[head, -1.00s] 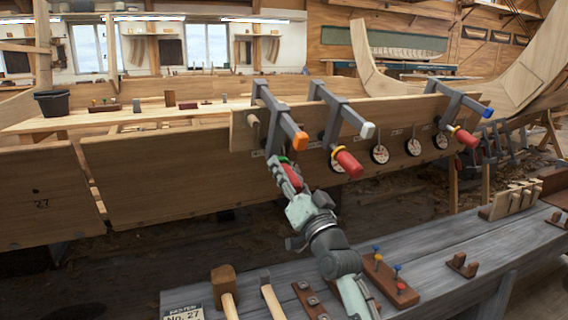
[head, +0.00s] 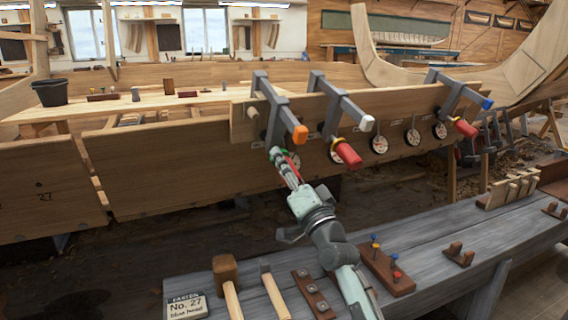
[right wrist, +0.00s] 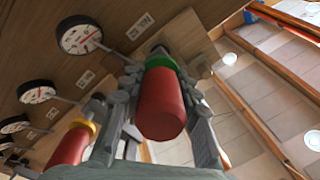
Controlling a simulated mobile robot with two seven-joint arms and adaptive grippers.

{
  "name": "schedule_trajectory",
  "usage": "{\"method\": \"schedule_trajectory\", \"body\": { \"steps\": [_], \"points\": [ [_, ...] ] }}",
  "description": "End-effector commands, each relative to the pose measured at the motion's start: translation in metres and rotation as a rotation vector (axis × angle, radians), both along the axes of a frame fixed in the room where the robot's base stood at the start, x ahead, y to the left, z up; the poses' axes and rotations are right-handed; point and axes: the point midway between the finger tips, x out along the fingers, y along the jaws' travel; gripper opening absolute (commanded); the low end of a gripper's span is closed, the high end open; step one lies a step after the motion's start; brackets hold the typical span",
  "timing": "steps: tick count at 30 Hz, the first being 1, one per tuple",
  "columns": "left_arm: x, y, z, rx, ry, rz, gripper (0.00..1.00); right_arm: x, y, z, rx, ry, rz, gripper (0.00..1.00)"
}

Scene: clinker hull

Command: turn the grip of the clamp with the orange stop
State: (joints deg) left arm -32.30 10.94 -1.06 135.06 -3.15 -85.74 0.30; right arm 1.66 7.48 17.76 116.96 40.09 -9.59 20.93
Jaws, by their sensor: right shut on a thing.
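The clamp with the orange stop (head: 300,135) is the leftmost clamp on the plank's top edge. Its grip is red with a green collar and shows large in the right wrist view (right wrist: 160,105). In the head view the grip is mostly hidden by my gripper. My right gripper (head: 284,164) is shut on this grip, with one finger on each side of it, just below the collar in the right wrist view. My left gripper is not in view.
A clamp with a white stop (head: 367,123) and a red, yellow-collared grip (head: 347,153) stands close on the right. A clamp with a blue stop (head: 487,103) is farther right. Dial gauges (head: 379,144) line the plank. A grey bench (head: 430,235) with mallets and blocks lies below.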

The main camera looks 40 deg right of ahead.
Motion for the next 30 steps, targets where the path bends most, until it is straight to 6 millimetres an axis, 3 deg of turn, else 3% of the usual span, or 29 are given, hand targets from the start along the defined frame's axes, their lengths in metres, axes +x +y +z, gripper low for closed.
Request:
{"method": "schedule_trajectory", "body": {
  "steps": [2,3,8,20,30],
  "points": [
    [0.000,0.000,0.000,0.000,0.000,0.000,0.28,0.000,0.000,0.000,-0.001,-0.001,-0.001,0.02],
    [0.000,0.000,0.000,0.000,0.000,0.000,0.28,0.000,0.000,0.000,-0.001,-0.001,-0.001,0.33],
    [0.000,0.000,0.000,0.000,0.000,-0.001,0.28,0.000,0.000,0.000,-0.002,0.000,-0.001,0.53],
    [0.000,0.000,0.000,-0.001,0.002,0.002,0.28,-0.007,0.001,-0.004,-0.002,0.002,0.000,0.53],
    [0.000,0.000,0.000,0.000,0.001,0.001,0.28,-0.068,0.011,-0.031,-0.004,0.006,0.000,0.53]
  ]
}}
